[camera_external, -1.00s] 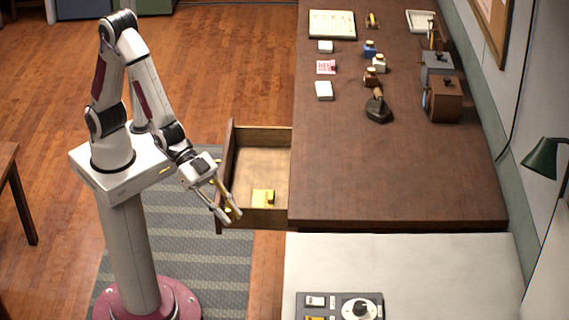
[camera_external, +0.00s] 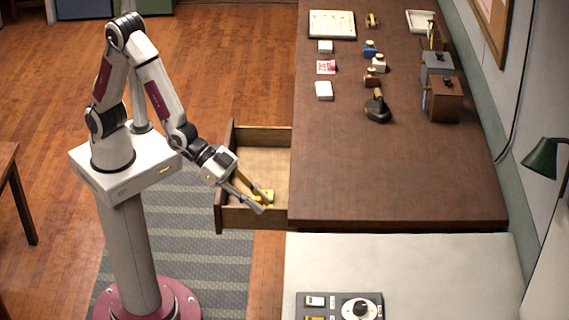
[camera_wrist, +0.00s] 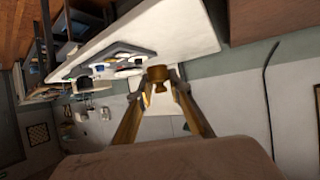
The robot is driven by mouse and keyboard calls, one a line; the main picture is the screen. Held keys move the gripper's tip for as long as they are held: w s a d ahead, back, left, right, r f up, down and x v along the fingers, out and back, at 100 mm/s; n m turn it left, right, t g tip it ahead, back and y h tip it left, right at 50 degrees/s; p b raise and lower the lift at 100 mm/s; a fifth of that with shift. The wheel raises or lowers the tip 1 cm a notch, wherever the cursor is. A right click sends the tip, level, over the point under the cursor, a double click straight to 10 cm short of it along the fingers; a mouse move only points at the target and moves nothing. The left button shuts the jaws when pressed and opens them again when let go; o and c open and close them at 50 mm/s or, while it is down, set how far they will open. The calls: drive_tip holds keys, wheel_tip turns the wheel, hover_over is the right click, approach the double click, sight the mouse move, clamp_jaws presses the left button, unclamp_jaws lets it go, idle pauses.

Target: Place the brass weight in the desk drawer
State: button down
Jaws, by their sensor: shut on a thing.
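The brass weight (camera_wrist: 158,74) shows between my fingertips in the wrist view, a small knobbed piece. My gripper (camera_external: 264,203) is shut on it; the fingers also show in the wrist view (camera_wrist: 160,92). In the external view my gripper appears over the near end of the open desk drawer (camera_external: 258,160), pointing down and right. The weight is hard to make out there. I cannot tell how high my gripper is above the drawer floor.
The brown desk (camera_external: 400,170) is right of the drawer, with its near part clear. A flat iron (camera_external: 377,107), ink bottles and boxes stand farther back. A pale counter (camera_external: 420,265) with a dial device (camera_external: 340,306) is in front. The drawer's far part is empty.

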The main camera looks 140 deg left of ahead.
drive_tip(key=s+a+f+n+g+y, duration=0.25)
drive_tip(key=a+n+y, duration=0.25)
drive_tip(key=a, duration=1.1)
drive_tip(key=s+a+f+n+g+y, duration=0.1)
drive_tip(key=s+a+f+n+g, duration=0.1)
drive_tip(key=s+a, duration=0.4)
drive_tip(key=s+a+f+n+g+y, duration=0.1)
drive_tip(key=s+a+f+n+g, duration=0.1)
drive_tip(key=s+a+n+g, duration=0.2)
drive_tip(key=s+a+f+n+g+y, duration=0.1)
drive_tip(key=s+a+f+n+g, duration=0.1)
drive_tip(key=s+a, duration=0.7)
drive_tip(key=shift+s+a+f+n+g, duration=0.15)
drive_tip(key=shift+a+f+n+g, duration=0.25)
drive_tip(key=shift+n+g, duration=0.3)
drive_tip(key=s+a+f+n+g, duration=0.2)
drive_tip(key=s, duration=0.4)
drive_tip(key=s+a+f+n+g, duration=0.2)
drive_tip(key=s+g, duration=0.1)
drive_tip(key=s, duration=0.3)
drive_tip(key=s+d+f+n+h, duration=0.1)
drive_tip(key=s+d+f+n, duration=0.1)
drive_tip(key=s+d+f, duration=0.1)
wheel_tip(320, 180, down, 2)
drive_tip(key=shift+s+d+f+g+h, duration=0.1)
drive_tip(key=shift+s+d+g+h, duration=0.3)
drive_tip(key=shift+d, duration=0.45)
drive_tip(key=shift+w, duration=0.15)
hover_over(266, 172)
drive_tip(key=shift+f, duration=2.9)
